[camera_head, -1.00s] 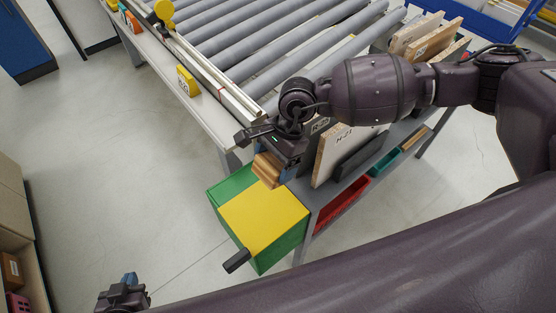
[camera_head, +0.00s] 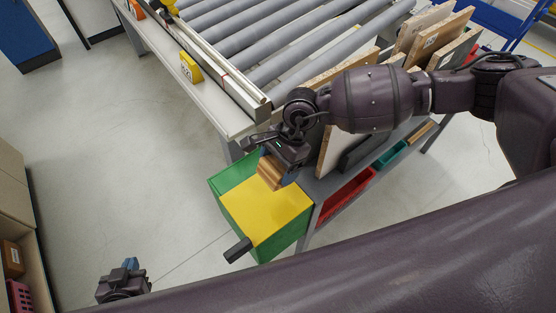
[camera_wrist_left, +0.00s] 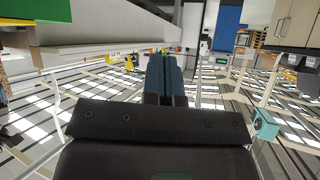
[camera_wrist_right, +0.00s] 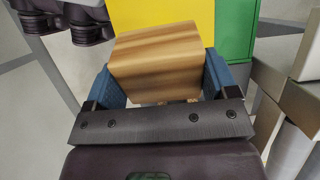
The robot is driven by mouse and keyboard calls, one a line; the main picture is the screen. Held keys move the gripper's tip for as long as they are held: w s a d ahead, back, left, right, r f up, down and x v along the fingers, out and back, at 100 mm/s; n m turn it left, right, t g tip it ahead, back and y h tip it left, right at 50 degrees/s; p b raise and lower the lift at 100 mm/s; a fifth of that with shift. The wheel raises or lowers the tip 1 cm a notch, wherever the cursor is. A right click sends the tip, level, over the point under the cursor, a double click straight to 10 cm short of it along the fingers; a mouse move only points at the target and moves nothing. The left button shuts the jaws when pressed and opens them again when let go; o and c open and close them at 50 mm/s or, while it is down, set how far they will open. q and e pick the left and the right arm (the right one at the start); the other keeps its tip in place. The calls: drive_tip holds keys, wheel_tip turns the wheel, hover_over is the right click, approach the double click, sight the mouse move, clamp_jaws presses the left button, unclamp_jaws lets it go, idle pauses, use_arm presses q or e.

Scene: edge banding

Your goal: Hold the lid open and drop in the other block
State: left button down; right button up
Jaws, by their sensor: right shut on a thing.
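A green bin (camera_head: 285,246) with a yellow lid (camera_head: 268,208) stands at the end of the bench. The lid looks lowered, and its dark handle (camera_head: 237,250) sticks out at the front-left edge. My right gripper (camera_head: 274,160) is shut on a striped wooden block (camera_head: 270,173) and holds it above the back part of the bin. In the right wrist view the block (camera_wrist_right: 157,62) sits between the blue fingers, with the yellow lid (camera_wrist_right: 165,15) beyond. My left gripper (camera_head: 125,272) is at the lower left, apart from the bin and handle. Its fingers (camera_wrist_left: 166,75) are together and empty.
A roller conveyor (camera_head: 250,40) with a pale rail runs behind the bin. Upright wooden panels (camera_head: 330,150) stand in a rack right of it, above red (camera_head: 345,198) and teal (camera_head: 390,155) trays. Shelves (camera_head: 15,205) stand at far left. Floor left of the bin is clear.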

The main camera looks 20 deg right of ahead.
idle(0.3)
use_arm(q)
drive_tip(key=w+d+r+m+t+h, duration=0.25)
drive_tip(key=w+d+r, duration=0.25)
drive_tip(key=w+d, duration=0.4)
drive_tip(key=s+d+r+m+g+h, duration=0.1)
drive_tip(key=d+r+g+h, duration=0.1)
drive_tip(key=d, duration=0.8)
drive_tip(key=s+d+r+m+g+h, duration=0.2)
drive_tip(key=d+g, duration=0.1)
drive_tip(key=d, duration=0.6)
drive_tip(key=s+d+g+y, duration=0.4)
drive_tip(key=s+d, duration=0.1)
drive_tip(key=s, duration=0.4)
drive_tip(key=s+a+f+n+g+y, duration=0.2)
drive_tip(key=s+a+y, duration=0.2)
drive_tip(key=a, duration=0.1)
wheel_tip(320, 180, down, 10)
drive_tip(key=shift+s, duration=0.25)
